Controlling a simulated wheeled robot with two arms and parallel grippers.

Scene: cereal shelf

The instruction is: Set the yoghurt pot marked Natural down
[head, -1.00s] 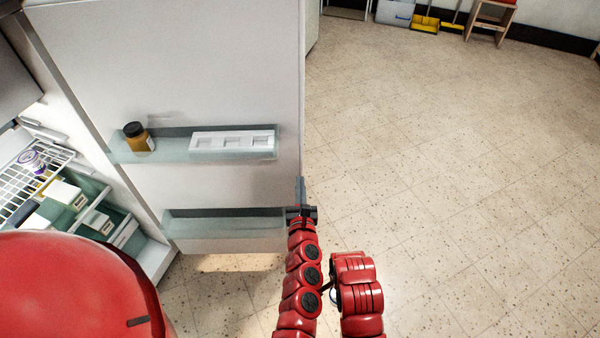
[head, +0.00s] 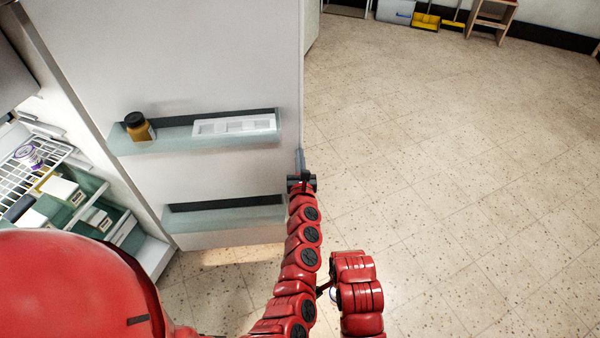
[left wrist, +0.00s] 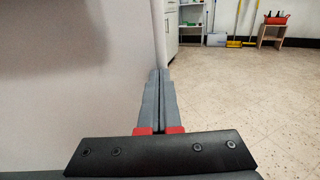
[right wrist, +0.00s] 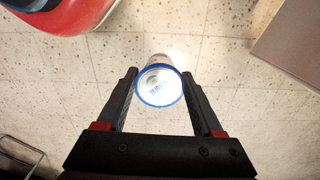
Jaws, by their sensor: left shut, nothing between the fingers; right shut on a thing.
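A white yoghurt pot (right wrist: 160,87) with a blue rim is held between the fingers of my right gripper (right wrist: 160,76) in the right wrist view. Its lid faces the camera; the print on it is too small to read surely. Floor shows below and around it. In the head view my right gripper is hidden behind my red arm. My left gripper (head: 300,160) is shut and empty at the free edge of the open fridge door (head: 220,80). In the left wrist view its closed fingers (left wrist: 159,75) lie alongside the door's face.
The fridge interior at the left has a wire rack (head: 18,180) with a purple-marked pot (head: 30,155) and several cartons. The door's upper bin (head: 165,140) holds a brown jar (head: 138,128) and a white tray (head: 235,125). A wooden stool (head: 492,15) stands far back. The floor on the right is clear.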

